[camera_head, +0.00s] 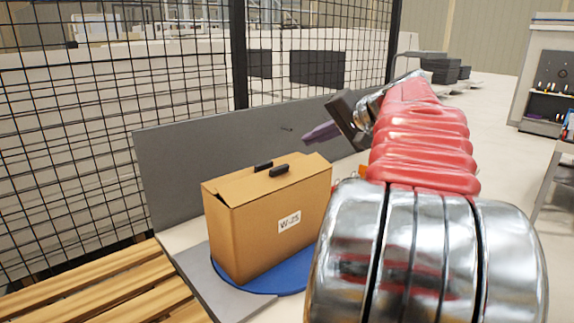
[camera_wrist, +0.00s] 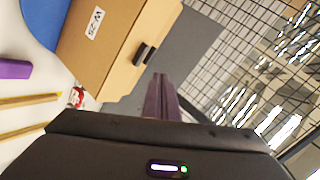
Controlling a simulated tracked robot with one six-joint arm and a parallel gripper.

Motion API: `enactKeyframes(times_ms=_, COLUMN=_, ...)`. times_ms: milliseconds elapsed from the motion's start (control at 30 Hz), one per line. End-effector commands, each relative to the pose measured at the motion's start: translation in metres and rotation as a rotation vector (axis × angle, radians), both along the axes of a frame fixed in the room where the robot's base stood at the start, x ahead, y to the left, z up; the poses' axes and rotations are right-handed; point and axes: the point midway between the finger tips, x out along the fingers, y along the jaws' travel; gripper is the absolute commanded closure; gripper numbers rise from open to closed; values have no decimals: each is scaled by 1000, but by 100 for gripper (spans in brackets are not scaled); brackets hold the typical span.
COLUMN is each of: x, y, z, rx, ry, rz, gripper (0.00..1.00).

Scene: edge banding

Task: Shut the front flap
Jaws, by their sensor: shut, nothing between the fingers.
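A brown cardboard box (camera_head: 255,232) with a "W-25" label stands on a blue round mat (camera_head: 291,277). Its top looks closed over, with two small black pieces (camera_head: 279,170) on it; I cannot tell for sure which part is the front flap. The box (camera_wrist: 108,42) also shows in the wrist view, with a black piece (camera_wrist: 144,54) on its top. My gripper (camera_head: 309,136) is shut and empty, above and to the right of the box, apart from it. In the wrist view its purple fingers (camera_wrist: 160,84) are together, beside the box's top edge.
A grey panel (camera_head: 170,165) stands behind the box, with a black mesh fence (camera_head: 120,110) beyond. A wooden slatted pallet (camera_head: 95,285) lies at front left. The wrist view also shows a purple object (camera_wrist: 14,69) and yellow sticks (camera_wrist: 25,101) on a pale surface.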

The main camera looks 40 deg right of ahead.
Motion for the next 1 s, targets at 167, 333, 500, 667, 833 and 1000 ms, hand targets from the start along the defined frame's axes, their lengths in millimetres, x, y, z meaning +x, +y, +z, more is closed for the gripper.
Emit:
enactKeyframes(times_ms=167, x=1, y=1, z=-11, rx=-173, ry=-22, rz=92, gripper=100)
enactKeyframes(times_ms=333, x=3, y=0, z=-22, rx=-347, ry=-37, rz=179, gripper=100)
enactKeyframes(times_ms=500, x=5, y=-3, z=-31, rx=-529, ry=-49, rz=264, gripper=100)
enactKeyframes(times_ms=667, x=7, y=-7, z=-32, rx=-718, ry=-53, rz=342, gripper=100)
enactKeyframes(times_ms=833, x=8, y=-12, z=-30, rx=-917, ry=-46, rz=425, gripper=100)
enactKeyframes(times_ms=1000, x=8, y=-13, z=-30, rx=-1022, ry=-37, rz=479, gripper=100)
